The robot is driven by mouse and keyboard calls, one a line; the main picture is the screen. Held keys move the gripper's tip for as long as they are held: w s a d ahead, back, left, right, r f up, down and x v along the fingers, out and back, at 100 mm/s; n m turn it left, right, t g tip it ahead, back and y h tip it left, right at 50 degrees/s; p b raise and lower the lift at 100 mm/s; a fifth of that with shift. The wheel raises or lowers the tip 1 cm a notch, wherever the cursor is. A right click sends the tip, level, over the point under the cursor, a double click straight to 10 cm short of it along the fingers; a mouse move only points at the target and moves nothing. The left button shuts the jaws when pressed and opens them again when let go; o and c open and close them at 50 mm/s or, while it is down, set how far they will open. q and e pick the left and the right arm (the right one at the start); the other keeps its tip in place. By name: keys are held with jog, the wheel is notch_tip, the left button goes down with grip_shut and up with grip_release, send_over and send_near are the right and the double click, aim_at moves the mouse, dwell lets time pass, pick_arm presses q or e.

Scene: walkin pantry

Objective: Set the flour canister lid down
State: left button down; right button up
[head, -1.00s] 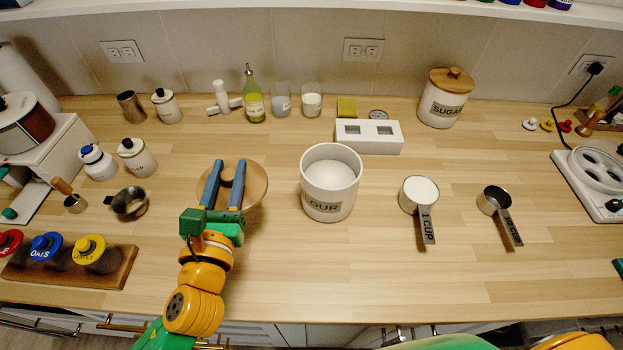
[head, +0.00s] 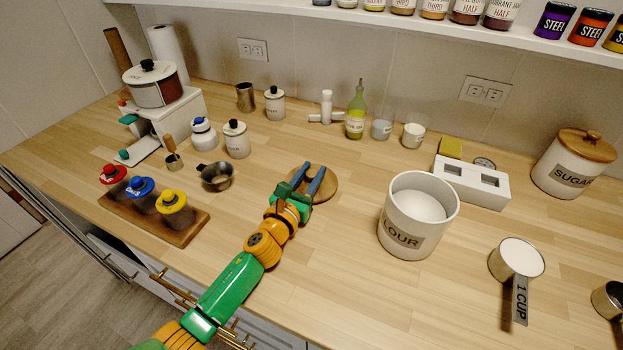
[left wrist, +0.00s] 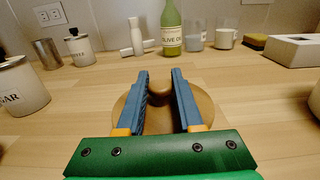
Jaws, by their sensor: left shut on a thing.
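The flour canister lid (head: 329,188) is a round wooden disc with a knob, lying flat at about counter height left of the canister. My left gripper (head: 308,180) is shut on its knob. In the left wrist view the gripper (left wrist: 160,95) has its two blue fingers on either side of the knob, with the disc (left wrist: 212,108) beneath. I cannot tell whether the disc touches the wood. The white flour canister (head: 408,225) stands uncovered, with white flour inside. My right gripper is out of view.
A one-cup measure (head: 515,262) stands right of the canister. A small metal pan (head: 216,177) and a wooden rack with colored-lid jars (head: 190,232) lie to the left. An olive oil bottle (head: 356,115) and cups stand behind. The counter (head: 330,260) in front is clear.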

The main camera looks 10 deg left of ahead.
pick_arm(q)
jog(key=shift+w, duration=0.1)
jog(key=shift+f, duration=0.1)
jog(key=c, duration=0.6)
grip_release()
jog(key=shift+o, duration=0.2)
jog(key=shift+r, duration=0.3)
jog(key=s, duration=0.3)
jog(key=s+a, duration=0.1)
jog(key=s, duration=0.3)
jog(key=s+a, duration=0.1)
jog(key=s, duration=0.3)
jog(key=shift+f, duration=0.25)
jog(key=shift+s+a+r, duration=0.1)
jog(key=shift+s, duration=0.4)
